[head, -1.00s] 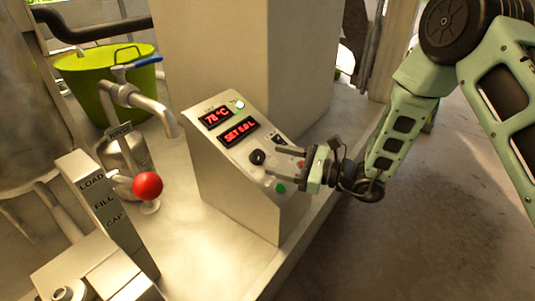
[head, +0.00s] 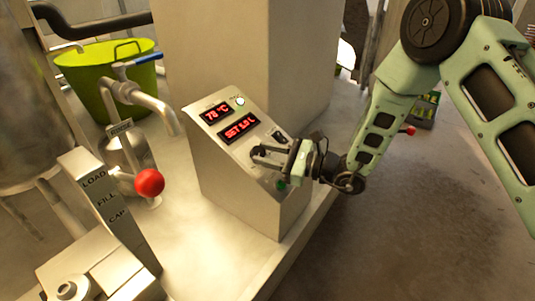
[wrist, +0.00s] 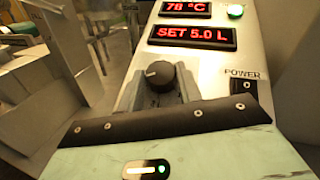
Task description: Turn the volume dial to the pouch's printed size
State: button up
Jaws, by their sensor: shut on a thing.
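The black volume dial (wrist: 160,74) is on the sloped face of the control box (head: 222,160), below the red display (wrist: 194,37) that reads SET 5.0 L in the wrist view. A white mark shows on the dial's top. My gripper (head: 254,157) is at the dial, and in the wrist view my gripper (wrist: 161,88) has one finger on each side of it, shut on it.
An upper display (head: 217,113) reads 78 °C. A POWER switch (wrist: 243,87) sits right of the dial, and a green button (head: 281,184) lies just below my gripper. A red-knobbed lever (head: 149,183) and a LOAD/FILL/CAP post (head: 103,200) stand left.

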jog(key=shift+d+n+g, duration=0.1)
jog(key=shift+n+g, duration=0.2)
jog(key=n+g+b, duration=0.2)
jog(key=n+g, duration=0.1)
jog(key=shift+w+d+y, duration=0.1)
jog(key=shift+w+y, duration=0.2)
jog(key=shift+w, duration=0.05)
jog(key=n+g, duration=0.1)
jog(key=n+g+b, duration=0.1)
jog(key=n+g, duration=0.1)
jog(key=shift+w+n+g, duration=0.25)
jog(key=shift+n+g, duration=0.05)
jog(key=shift+n, duration=0.1)
jog(key=n+g+h, duration=0.1)
jog(key=n+g, duration=0.1)
jog(key=n+g+h, duration=0.1)
jog(key=n+g, duration=0.1)
jog(key=n+g+h, duration=0.2)
jog(key=shift+w+r+b, duration=0.35)
jog(key=shift+w, duration=0.05)
jog(key=shift+a+n+g, duration=0.2)
jog(key=shift+n+g, duration=0.1)
jog(key=shift+n, duration=0.2)
jog(key=o, duration=1)
